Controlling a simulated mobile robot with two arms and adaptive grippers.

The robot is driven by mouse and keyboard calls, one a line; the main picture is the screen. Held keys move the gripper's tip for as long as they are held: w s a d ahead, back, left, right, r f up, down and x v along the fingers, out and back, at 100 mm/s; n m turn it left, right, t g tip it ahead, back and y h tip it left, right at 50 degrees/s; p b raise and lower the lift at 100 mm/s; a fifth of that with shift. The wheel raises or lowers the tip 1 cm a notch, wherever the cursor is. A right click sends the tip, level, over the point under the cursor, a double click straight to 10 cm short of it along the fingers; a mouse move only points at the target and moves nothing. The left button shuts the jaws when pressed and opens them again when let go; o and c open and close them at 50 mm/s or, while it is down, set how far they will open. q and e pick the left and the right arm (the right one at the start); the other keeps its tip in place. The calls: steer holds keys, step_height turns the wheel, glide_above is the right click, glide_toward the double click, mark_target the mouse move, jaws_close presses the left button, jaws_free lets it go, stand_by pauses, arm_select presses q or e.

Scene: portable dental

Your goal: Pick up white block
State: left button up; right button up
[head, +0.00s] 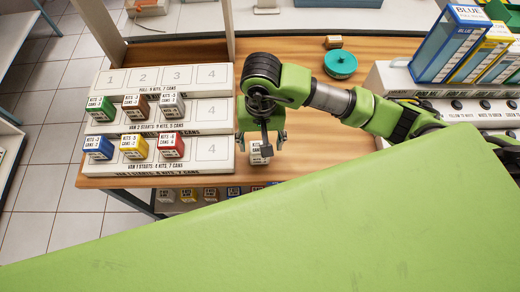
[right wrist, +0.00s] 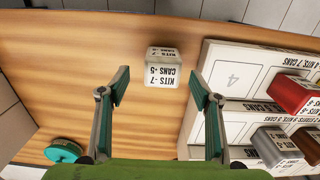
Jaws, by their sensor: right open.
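The white block (head: 259,154), with black print reading about "KITS -7 CANS -5", stands on the wooden table just right of the tiered board. My right gripper (head: 262,142) is above it in the head view, pointing down. In the right wrist view the white block (right wrist: 162,67) lies centred ahead of the right gripper (right wrist: 160,82), whose two fingers are spread wide and hold nothing. The block sits apart from both fingers, at or just beyond their tips. My left gripper is not in view.
The white tiered board (head: 217,159) left of the gripper holds several coloured blocks, and its numbered slots 4 are empty. Blue and yellow binders (head: 452,42) stand at the right. Wood right of the white block is clear.

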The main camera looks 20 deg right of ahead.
mark_target(259, 151)
steer(key=shift+a+f, duration=0.1)
steer(key=shift+f, duration=0.1)
steer(key=shift+f+p, duration=0.4)
steer(key=shift+p, duration=0.15)
steer(key=f+p, duration=0.1)
steer(key=f, duration=0.3)
steer(key=shift+w, duration=0.2)
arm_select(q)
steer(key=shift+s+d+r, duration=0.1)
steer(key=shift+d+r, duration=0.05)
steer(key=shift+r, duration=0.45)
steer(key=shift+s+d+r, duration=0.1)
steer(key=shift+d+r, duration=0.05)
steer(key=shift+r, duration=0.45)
arm_select(e)
steer(key=shift+c, duration=1.1)
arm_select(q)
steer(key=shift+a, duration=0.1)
arm_select(e)
steer(key=c, duration=1)
